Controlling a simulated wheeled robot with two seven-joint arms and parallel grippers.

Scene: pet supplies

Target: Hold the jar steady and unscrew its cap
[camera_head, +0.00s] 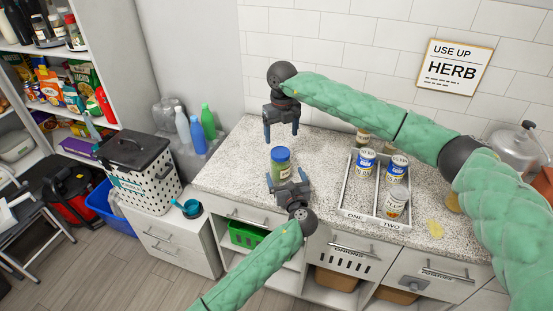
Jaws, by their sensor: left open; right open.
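The jar (280,168) stands upright on the speckled counter near its left end. It has greenish contents and a blue cap (280,154) on top. My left gripper (287,178) is open at the jar's lower front, with its fingers towards the jar; I cannot tell whether they touch it. My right gripper (281,132) is open and points down above and slightly behind the jar, apart from the cap. The lowest part of the jar is partly hidden by the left gripper.
A white divided tray (350,207) marked ONE and TWO holds several cans and jars to the right. A yellow item (435,228) lies on the counter (233,165) further right. A metal pot (515,150) stands at the far right. Bottles (197,130) stand left of the counter.

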